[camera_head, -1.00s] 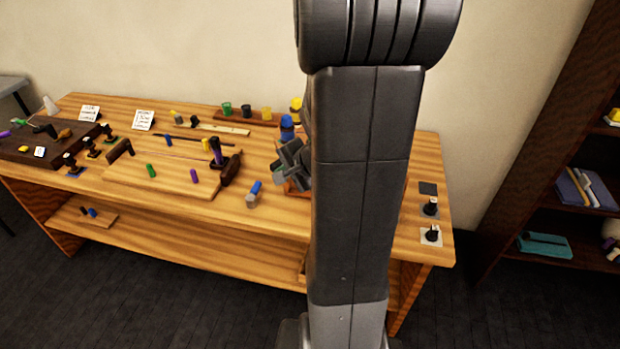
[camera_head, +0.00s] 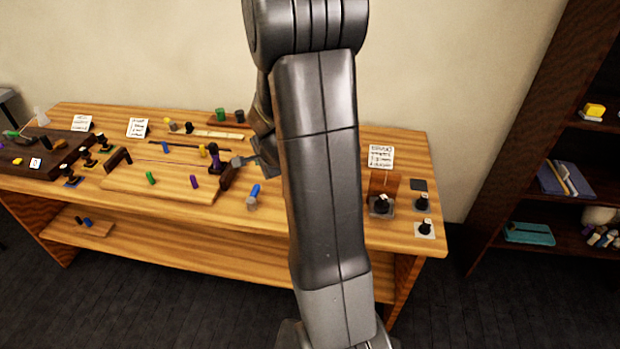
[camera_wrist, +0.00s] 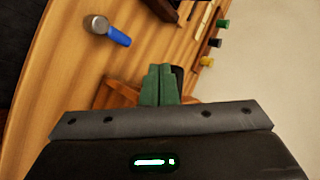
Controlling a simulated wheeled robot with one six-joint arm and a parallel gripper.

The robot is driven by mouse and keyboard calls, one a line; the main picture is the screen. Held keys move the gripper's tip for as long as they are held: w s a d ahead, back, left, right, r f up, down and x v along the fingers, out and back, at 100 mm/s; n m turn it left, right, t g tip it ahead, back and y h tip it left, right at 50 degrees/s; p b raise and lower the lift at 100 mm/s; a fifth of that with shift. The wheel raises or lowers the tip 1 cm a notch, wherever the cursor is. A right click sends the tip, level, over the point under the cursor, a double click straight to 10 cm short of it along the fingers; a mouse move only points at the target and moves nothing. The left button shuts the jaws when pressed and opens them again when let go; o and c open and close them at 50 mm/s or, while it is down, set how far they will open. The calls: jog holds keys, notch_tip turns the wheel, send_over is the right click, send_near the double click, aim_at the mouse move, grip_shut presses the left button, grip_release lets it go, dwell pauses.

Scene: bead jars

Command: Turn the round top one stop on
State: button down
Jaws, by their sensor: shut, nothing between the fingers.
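My gripper (camera_wrist: 160,68) is shut and empty in the wrist view, its two green fingers pressed together. An orange-brown wooden piece (camera_wrist: 122,92) shows just behind and left of the fingers, and a dark object (camera_wrist: 178,74) shows at their right; the fingers and palm hide much of both. I cannot tell whether the fingers touch either one. No round top can be made out for certain. In the head view my arm hides the middle of the bench, and only a grey part of the gripper (camera_head: 245,160) shows left of it.
The wooden bench (camera_head: 190,235) holds a blue-and-grey piece (camera_head: 253,194), which also shows in the wrist view (camera_wrist: 108,32), and a green jar (camera_head: 220,114) at the back. A black knob (camera_head: 381,203) and a card (camera_head: 381,157) stand right of my arm. A shelf stands further right.

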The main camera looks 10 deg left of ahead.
jog(key=shift+w+a, duration=0.5)
jog(key=shift+w+r, duration=0.1)
jog(key=shift+r, duration=0.05)
dwell(0.4)
